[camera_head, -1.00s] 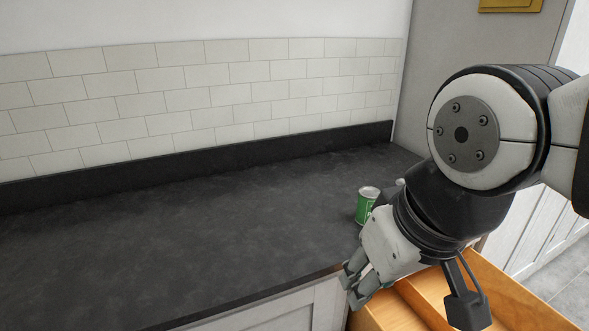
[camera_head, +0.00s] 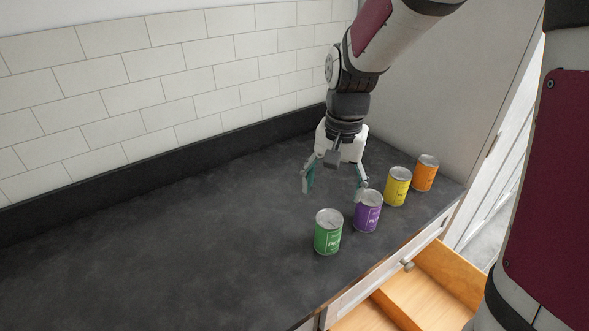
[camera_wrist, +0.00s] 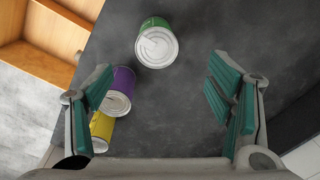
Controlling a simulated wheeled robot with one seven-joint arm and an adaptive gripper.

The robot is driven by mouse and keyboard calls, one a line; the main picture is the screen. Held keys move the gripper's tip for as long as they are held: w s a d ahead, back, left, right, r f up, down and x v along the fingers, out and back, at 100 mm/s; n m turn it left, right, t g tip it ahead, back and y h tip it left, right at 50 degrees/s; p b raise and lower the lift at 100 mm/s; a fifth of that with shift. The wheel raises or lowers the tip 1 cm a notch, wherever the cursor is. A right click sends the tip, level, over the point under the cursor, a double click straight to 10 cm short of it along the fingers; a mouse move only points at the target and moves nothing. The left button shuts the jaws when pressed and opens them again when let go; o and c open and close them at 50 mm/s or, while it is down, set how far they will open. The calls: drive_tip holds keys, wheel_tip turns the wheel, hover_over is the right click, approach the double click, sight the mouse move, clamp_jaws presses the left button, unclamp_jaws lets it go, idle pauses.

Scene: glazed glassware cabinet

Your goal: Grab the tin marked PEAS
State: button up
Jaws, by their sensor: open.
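A green tin (camera_head: 328,238) stands upright on the dark counter, nearest the camera in a row of tins. The letters "PE" can be made out on its label; the rest is too small to read. My gripper (camera_head: 332,193) hangs above the counter behind the green and purple tins, pointing down, open and empty. In the wrist view, the green tin (camera_wrist: 156,45) is beyond the fingers, near the top middle. My gripper's two teal-padded fingers (camera_wrist: 160,88) are wide apart with nothing between them.
A purple tin (camera_head: 367,216) stands right of the green one, close to my gripper's right finger. Yellow (camera_head: 397,190) and orange (camera_head: 425,175) tins stand farther right. An open wooden drawer (camera_head: 420,290) juts out below the counter edge. The counter's left side is clear.

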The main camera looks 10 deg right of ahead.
sight(328, 215)
drive_tip(key=shift+w+d+f, duration=0.1)
drive_tip(key=shift+w+f, duration=0.4)
drive_tip(key=shift+w+f+m, duration=0.3)
drive_tip(key=shift+f+m, duration=0.1)
drive_tip(key=shift+f, duration=0.25)
wheel_tip(328, 215, down, 8)
drive_tip(key=shift+f, duration=0.15)
drive_tip(key=f, duration=0.2)
drive_tip(key=s+f+p, duration=0.1)
drive_tip(key=f, duration=0.1)
drive_tip(key=shift+d+f, duration=0.1)
drive_tip(key=shift+f, duration=0.55)
drive_tip(key=c, duration=1.5)
drive_tip(key=shift+r, duration=0.1)
drive_tip(key=shift+c, duration=0.2)
